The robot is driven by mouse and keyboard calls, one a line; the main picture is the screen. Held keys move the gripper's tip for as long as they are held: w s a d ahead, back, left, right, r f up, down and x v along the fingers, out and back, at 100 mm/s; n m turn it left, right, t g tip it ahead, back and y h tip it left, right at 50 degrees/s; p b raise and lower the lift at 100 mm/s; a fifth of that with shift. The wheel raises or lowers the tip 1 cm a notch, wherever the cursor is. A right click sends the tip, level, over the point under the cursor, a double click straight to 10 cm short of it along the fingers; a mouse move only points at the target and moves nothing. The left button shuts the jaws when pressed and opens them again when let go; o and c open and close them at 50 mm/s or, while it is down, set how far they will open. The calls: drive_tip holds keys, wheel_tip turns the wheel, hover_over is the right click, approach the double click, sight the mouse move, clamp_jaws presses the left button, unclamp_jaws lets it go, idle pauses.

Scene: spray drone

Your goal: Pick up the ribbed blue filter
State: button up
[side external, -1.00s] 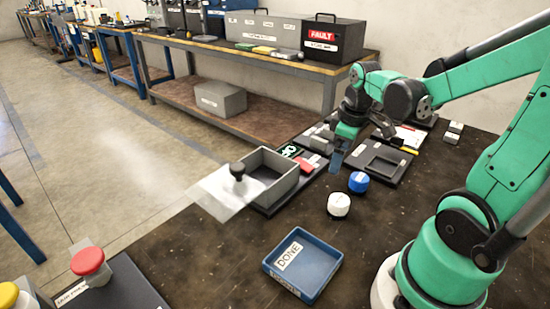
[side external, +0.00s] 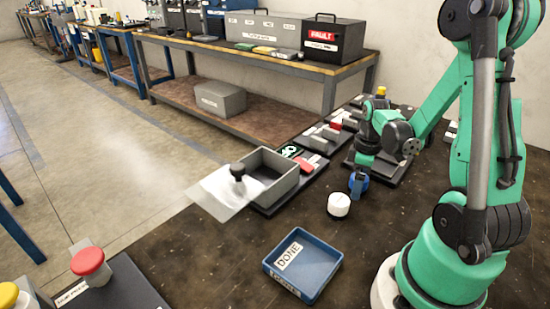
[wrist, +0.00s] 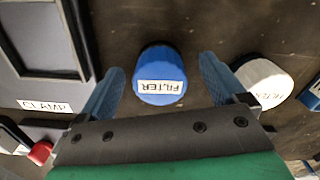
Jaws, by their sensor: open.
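The blue filter (wrist: 160,72) is a short round piece with a white FILTER label, standing on the dark table in the wrist view. It lies between the two fingers of my gripper (wrist: 160,88), which are open with a gap on both sides. In the side view the blue filter (side external: 358,183) is partly hidden by my gripper (side external: 358,180), which is lowered over it. A white filter (side external: 338,204) stands just in front of it, and also shows to the right of the right finger in the wrist view (wrist: 262,80).
An open grey box (side external: 283,180) with a clear sheet and black knob stands to the left. A blue DONE tray (side external: 328,262) sits at the front. A dark board labelled CLAMP (wrist: 42,105) is left of the gripper. Bare table lies between filters and tray.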

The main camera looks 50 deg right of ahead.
drive_tip(key=c, duration=1.3)
drive_tip(key=shift+c, duration=0.2)
drive_tip(key=shift+r, duration=0.2)
